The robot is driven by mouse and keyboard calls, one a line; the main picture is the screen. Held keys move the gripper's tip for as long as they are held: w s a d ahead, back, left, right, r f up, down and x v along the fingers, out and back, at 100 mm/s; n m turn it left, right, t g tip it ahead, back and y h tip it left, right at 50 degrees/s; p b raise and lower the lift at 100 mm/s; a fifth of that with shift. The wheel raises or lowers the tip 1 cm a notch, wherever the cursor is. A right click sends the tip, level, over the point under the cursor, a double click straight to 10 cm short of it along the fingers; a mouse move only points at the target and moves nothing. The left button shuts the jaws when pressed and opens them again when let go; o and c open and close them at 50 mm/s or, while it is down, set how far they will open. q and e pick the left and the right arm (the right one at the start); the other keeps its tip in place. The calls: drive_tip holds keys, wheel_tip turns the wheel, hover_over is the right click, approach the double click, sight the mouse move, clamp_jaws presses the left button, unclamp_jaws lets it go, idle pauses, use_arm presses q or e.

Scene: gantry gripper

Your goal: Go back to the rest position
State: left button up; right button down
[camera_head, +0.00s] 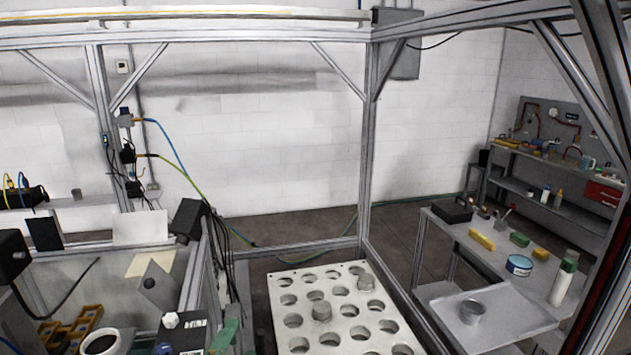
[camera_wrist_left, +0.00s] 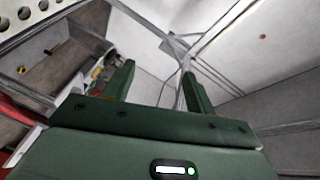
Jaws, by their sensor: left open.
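In the left wrist view my left gripper (camera_wrist_left: 157,80) has its two green fingers wide apart, with nothing between them. It points up toward frame beams and a pale wall or ceiling, clear of any object. In the head view I cannot clearly make out the left gripper. A small green shape (camera_head: 227,334) shows at the bottom edge there, but I cannot tell what it is. My right gripper does not show in either view.
A white plate with round holes (camera_head: 349,306) holds metal cylinders (camera_head: 321,311). A metal cup (camera_head: 472,311) stands on a tray (camera_head: 512,322) at right. Gantry posts (camera_head: 366,150) surround the area. A cluttered bench with cables (camera_head: 225,225) is at left.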

use_arm(q)
drive_tip(key=s+a+f+n+g+y, duration=0.35)
drive_tip(key=s+a+f+g, duration=0.2)
drive_tip(key=s+a, duration=0.35)
drive_tip(key=s+a+f+n+g+y, duration=0.3)
drive_tip(key=s+a+f+n+g, duration=0.2)
drive_tip(key=s+a+f, duration=0.4)
drive_tip(key=s+d+f+g+h+b, duration=0.1)
drive_tip(key=d+f+b, duration=0.25)
drive_tip(key=f, duration=1.15)
drive_tip(key=s+d+f+g+h+b, duration=0.15)
drive_tip(key=f+b, duration=0.25)
drive_tip(key=f, duration=1)
drive_tip(key=s+f+n+g+h+b, duration=0.1)
drive_tip(key=s+f+b, duration=0.2)
drive_tip(key=s+f, duration=0.8)
drive_tip(key=s+f+n+g+h+b, duration=0.1)
drive_tip(key=s+f+b, duration=0.3)
drive_tip(key=s+f, duration=0.7)
wheel_tip(320, 180, down, 4)
drive_tip(key=shift+d+f+n+g+b, duration=0.3)
drive_tip(key=shift+n+g, duration=0.15)
drive_tip(key=shift+g, duration=0.15)
drive_tip(key=shift+w, duration=0.1)
